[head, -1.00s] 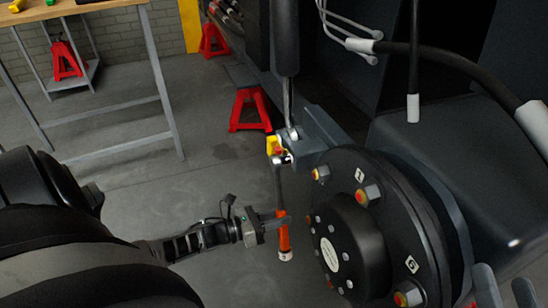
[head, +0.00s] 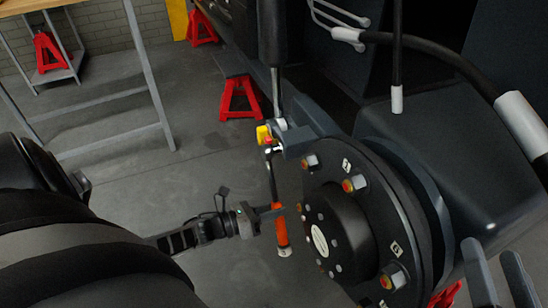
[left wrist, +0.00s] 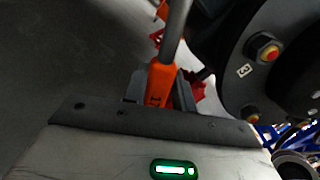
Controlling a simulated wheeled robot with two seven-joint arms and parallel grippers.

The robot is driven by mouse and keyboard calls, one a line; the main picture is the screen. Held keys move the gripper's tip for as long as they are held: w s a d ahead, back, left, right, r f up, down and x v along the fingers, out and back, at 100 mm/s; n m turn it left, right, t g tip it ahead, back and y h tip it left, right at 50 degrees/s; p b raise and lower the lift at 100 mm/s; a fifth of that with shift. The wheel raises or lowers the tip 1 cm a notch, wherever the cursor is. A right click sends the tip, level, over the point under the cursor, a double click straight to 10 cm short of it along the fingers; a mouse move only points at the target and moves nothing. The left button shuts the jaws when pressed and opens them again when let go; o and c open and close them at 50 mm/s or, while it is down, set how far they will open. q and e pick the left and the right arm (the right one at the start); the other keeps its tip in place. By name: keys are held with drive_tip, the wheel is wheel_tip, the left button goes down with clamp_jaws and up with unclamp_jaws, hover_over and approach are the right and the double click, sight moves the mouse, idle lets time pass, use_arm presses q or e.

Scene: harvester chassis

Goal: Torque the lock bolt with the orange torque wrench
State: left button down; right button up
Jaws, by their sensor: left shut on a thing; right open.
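The orange torque wrench (head: 282,232) hangs steeply, its handle low and its grey shaft rising to a small head by a yellow part (head: 263,135) on the chassis bracket. My left gripper (head: 273,212) is shut on the upper part of the orange handle. In the left wrist view the handle (left wrist: 161,84) stands between the fingers, with the shaft leading up out of frame. The lock bolt cannot be made out clearly at the wrench head, so its seating cannot be told. My right gripper (head: 496,274) is open and empty at the lower right edge.
The black wheel hub (head: 345,228) with several bolts stands just right of the wrench. A dark rod (head: 277,90) rises above the bracket. Red jack stands (head: 239,98) and a workbench (head: 150,75) are behind.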

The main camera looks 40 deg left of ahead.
use_arm(q)
drive_tip(key=shift+s+d+r, duration=0.15)
drive_tip(key=shift+d, duration=0.1)
drive_tip(key=shift+s, duration=0.1)
